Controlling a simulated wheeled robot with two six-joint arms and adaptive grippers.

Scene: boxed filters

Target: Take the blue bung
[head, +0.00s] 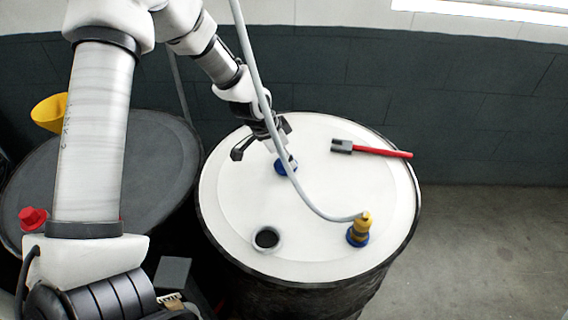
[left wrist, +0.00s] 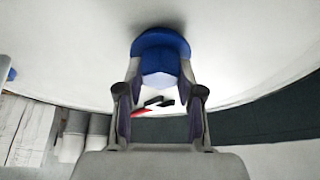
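The blue bung (head: 286,167) sits on the white top of the drum (head: 330,235), towards its back left. In the left wrist view the bung (left wrist: 160,62) has a round flange and an angular nearer part. My left gripper (head: 282,153) reaches down to it from the upper left. In the left wrist view the fingertips of my left gripper (left wrist: 160,68) lie on either side of the angular part. The gap looks very small; I cannot tell whether they press on it. My right gripper is not in view.
A grey hose (head: 290,175) passes in front of the bung to a brass fitting (head: 360,228) on a blue base. A red-handled tool (head: 375,150) lies at the back right. An open hole (head: 266,238) is at the front. A dark drum (head: 160,145) stands left.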

